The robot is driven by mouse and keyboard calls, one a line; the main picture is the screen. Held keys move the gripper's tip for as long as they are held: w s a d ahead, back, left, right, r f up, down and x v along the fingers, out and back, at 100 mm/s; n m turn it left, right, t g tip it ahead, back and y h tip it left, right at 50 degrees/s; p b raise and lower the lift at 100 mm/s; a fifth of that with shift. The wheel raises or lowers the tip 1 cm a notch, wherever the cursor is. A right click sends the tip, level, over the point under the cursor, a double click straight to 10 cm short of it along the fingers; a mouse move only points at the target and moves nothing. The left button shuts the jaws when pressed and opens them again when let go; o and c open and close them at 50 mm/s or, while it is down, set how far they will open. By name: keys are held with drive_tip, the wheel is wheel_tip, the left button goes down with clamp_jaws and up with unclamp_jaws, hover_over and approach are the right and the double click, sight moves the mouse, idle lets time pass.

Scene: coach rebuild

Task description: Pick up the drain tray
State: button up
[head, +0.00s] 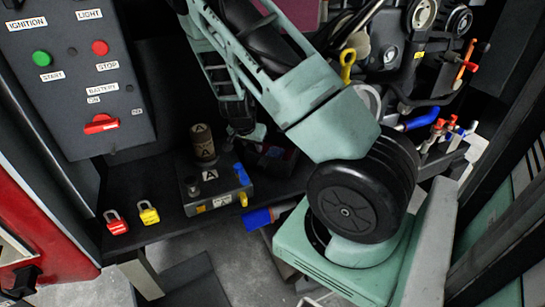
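I cannot surely pick out the drain tray in the head view. A dark flat panel (187,281) lies on the floor at the lower left, but I cannot tell if it is the tray. My gripper (246,133) is at the end of my arm, low over the dark shelf, just right of a brown cylinder marked A. It is small and dark, and its fingers are partly hidden, so its opening does not show. A dark object with some red (276,157) lies right beside it, partly behind my arm. I cannot tell whether they touch.
The dark shelf (150,185) holds a grey box marked A (215,190), the brown cylinder (202,143), a red padlock (116,222) and a yellow padlock (149,213). A switch panel (70,75) stands left, engine parts (400,60) upper right.

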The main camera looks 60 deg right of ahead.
drive_tip(key=shift+f, duration=0.25)
idle(0.4)
clamp_jaws()
idle(1.4)
